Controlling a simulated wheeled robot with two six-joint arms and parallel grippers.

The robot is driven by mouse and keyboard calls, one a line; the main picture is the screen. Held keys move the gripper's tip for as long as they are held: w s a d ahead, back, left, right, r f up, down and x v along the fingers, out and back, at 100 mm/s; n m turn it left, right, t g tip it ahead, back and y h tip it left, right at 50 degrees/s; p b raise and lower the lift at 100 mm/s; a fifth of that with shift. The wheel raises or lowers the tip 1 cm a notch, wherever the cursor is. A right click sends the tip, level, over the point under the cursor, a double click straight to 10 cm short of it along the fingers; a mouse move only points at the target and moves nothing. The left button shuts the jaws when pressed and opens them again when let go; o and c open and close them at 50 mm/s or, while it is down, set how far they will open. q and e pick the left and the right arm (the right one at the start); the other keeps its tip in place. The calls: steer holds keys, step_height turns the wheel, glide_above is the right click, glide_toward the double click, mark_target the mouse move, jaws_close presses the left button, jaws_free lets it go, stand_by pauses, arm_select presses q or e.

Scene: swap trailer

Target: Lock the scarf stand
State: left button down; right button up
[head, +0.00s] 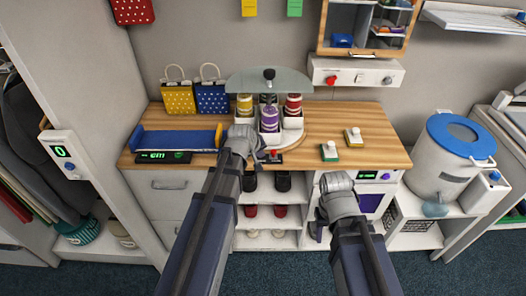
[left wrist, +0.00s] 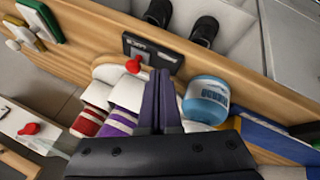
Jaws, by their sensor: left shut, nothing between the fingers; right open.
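The scarf stand is a round carousel with white holders (head: 291,138), rolled scarves and a glass top (head: 270,80) with a black knob. Yellow, purple (head: 270,119) and red (head: 293,104) scarves show in the head view. A small dark plate with a red knob (head: 274,153) sits at the counter's front edge before the stand. In the left wrist view the red knob (left wrist: 133,65) and dark plate (left wrist: 152,52) lie just beyond my fingers. My left gripper (head: 260,150) is shut and empty beside the stand, between purple and blue (left wrist: 207,98) rolls. My right gripper (head: 338,182) is open before the counter's front.
A blue tray (head: 178,142), yellow bag (head: 179,98) and blue bag (head: 212,96) stand left. Green (head: 329,151) and yellow (head: 353,138) switch blocks sit right of the stand. A wall unit with a red knob (head: 332,79) hangs above. The right counter is mostly free.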

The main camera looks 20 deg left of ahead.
arm_select(q)
steer(key=p+v, duration=0.8)
steer(key=v, duration=0.2)
steer(key=shift+s+a, duration=0.2)
steer(key=shift+a, duration=0.1)
steer(key=shift+r, duration=0.1)
steer(key=s+d+f+m+g+y, duration=0.1)
steer(key=s+d+m+g, duration=0.2)
steer(key=s+d+m, duration=0.2)
steer(key=s+d+f+m+g+y, duration=0.1)
steer(key=s+d+m+g, duration=0.3)
steer(key=s+d, duration=0.7)
steer(key=shift+s+f+m, duration=0.7)
steer(key=shift+f+m, duration=0.1)
steer(key=shift+m, duration=0.4)
